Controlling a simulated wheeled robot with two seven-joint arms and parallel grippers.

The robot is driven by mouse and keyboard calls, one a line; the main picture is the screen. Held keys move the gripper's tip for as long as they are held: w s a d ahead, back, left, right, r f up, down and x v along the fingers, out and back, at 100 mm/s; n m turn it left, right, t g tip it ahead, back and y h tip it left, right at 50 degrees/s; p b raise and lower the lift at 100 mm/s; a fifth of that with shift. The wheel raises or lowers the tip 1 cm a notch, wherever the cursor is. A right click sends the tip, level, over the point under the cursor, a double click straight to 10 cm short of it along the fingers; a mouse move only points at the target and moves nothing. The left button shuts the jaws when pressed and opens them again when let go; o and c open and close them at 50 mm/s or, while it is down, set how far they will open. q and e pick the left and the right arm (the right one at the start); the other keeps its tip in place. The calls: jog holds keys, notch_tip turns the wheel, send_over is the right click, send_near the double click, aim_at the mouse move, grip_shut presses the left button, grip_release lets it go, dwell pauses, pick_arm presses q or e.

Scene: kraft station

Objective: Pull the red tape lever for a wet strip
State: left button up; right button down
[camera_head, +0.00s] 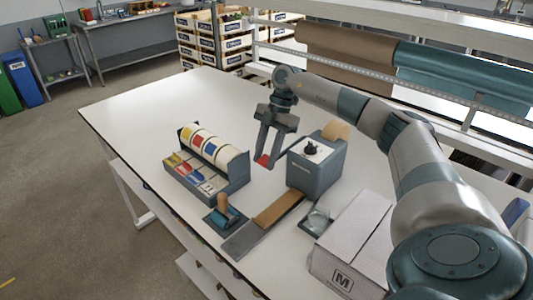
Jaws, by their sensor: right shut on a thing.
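The grey tape dispenser (316,175) stands on the white table, with a brown paper roll (336,131) at its back and a black knob on its pale top. My right gripper (264,160) is at the dispenser's left side, pointing down, shut on the red lever (262,161). Only a small red part of the lever shows between the fingertips. A brown tape strip (278,208) lies in front of the dispenser, on a flat grey plate (243,239). My left gripper is not in view.
A label dispenser (222,187) with coloured rolls stands left of my gripper. A wooden-handled tool (223,208) sits before it. A small glass dish (318,219) and a white carton (350,240) marked M are at the right. The table's back left (165,105) is clear.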

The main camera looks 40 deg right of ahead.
jog(key=shift+a+f, duration=0.2)
jog(key=shift+a, duration=0.15)
jog(key=c, duration=1.4)
grip_release()
jog(key=shift+o, duration=1)
jog(key=shift+a+r, duration=0.15)
jog(key=shift+a, duration=0.05)
jog(key=shift+d, duration=0.1)
jog(key=shift+d+r, duration=0.1)
jog(key=shift+d, duration=0.05)
jog(key=shift+d+r, duration=0.3)
jog(key=shift+r, duration=0.15)
jog(key=b+v, duration=0.2)
jog(key=v, duration=1.4)
jog(key=shift+a+r, duration=0.2)
jog(key=shift+a, duration=0.15)
